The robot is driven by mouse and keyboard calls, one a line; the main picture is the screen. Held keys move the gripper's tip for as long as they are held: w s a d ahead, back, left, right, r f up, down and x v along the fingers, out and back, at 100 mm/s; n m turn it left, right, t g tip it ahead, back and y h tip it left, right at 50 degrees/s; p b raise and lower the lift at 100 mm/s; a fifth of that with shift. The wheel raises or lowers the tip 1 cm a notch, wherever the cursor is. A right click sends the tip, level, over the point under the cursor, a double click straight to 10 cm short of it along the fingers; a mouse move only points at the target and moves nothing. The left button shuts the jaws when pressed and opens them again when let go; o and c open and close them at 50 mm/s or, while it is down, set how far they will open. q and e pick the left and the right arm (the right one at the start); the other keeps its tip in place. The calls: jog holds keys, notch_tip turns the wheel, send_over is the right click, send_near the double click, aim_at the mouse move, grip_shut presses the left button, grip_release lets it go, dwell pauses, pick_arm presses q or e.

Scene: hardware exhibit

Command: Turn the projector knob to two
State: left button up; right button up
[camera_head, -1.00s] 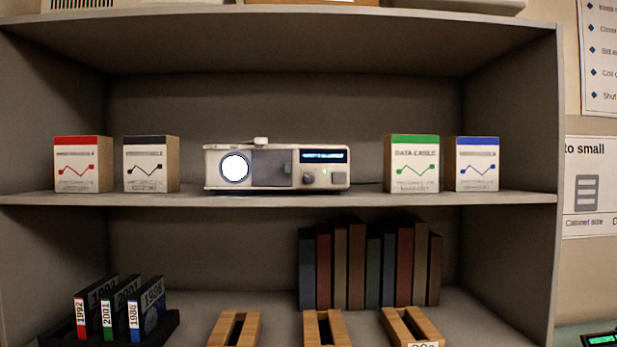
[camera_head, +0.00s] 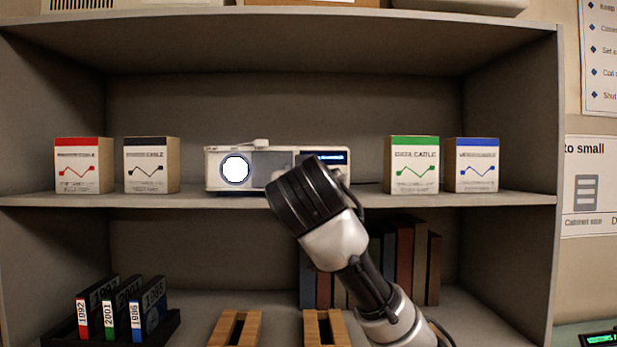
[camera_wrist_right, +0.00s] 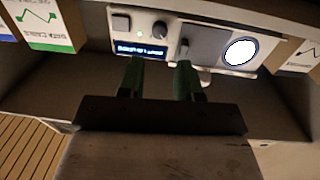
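The white projector (camera_head: 222,155) stands on the middle shelf, with a round bright lens (camera_head: 235,169) and a small blue-lit display (camera_head: 330,157). My right arm reaches up in front of its right part and hides the knob in the head view. The right wrist view shows the projector upside down, with the round dark knob (camera_wrist_right: 159,29) beside the display (camera_wrist_right: 140,48). My right gripper (camera_wrist_right: 160,64) is open and empty, its two green fingers apart and pointing at the projector front. The knob's setting is too small to read. My left gripper is not in view.
Cable boxes flank the projector: red (camera_head: 84,168) and black (camera_head: 151,167) at left, green (camera_head: 411,167) and blue (camera_head: 471,167) at right. The shelf edge (camera_head: 120,200) runs below. Books, wooden holders (camera_head: 235,328) and a binder rack (camera_head: 165,328) stand on the lower shelf.

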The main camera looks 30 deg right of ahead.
jog(key=p+x, duration=0.4)
jog(key=x, duration=0.4)
jog(key=shift+w+d, duration=0.3)
jog(key=c, duration=0.6)
jog(key=shift+f, duration=0.1)
grip_shut()
